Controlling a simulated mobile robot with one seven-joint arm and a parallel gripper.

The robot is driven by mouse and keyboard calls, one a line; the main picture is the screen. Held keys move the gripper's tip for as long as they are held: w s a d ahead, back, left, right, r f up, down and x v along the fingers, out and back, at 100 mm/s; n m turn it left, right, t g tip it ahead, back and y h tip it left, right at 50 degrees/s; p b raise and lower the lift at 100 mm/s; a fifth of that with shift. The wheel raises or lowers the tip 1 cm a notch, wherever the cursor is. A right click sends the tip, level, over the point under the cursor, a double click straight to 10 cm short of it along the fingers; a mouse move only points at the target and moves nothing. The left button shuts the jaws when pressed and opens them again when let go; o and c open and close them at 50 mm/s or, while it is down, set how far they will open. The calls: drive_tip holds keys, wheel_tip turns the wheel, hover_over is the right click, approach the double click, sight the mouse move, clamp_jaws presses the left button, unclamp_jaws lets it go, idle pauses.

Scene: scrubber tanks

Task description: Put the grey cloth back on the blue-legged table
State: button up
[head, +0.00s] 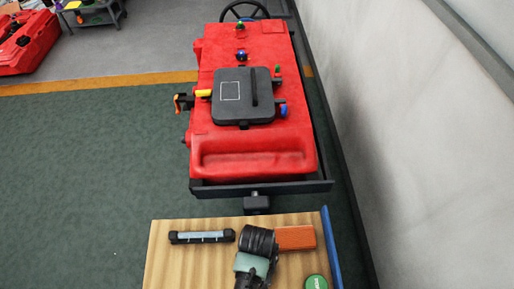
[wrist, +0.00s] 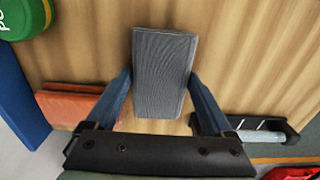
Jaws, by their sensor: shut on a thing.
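The grey cloth (wrist: 165,85) is a folded, ribbed block in the middle of the wrist view. My gripper (wrist: 160,76) is shut on it, with one blue finger against each side. The cloth is over the wooden top of the table (head: 165,265); I cannot tell whether it touches the wood. In the head view my gripper (head: 257,243) is over the middle of this table, and my arm hides the cloth there. A blue part (head: 332,245) runs along the table's right side.
On the table, an orange-red block (head: 295,238) lies right of my gripper, a black-and-grey bar (head: 202,237) lies left, and a green round container (head: 316,282) stands near right. A red scrubber tank (head: 250,150) stands behind the table. A pale wall (head: 420,150) is at right. Green floor at left is clear.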

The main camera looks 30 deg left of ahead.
drive_tip(key=o, duration=1.1)
drive_tip(key=shift+f, duration=0.1)
drive_tip(key=shift+c, duration=0.2)
wheel_tip(320, 180, up, 12)
drive_tip(key=shift+r, duration=0.2)
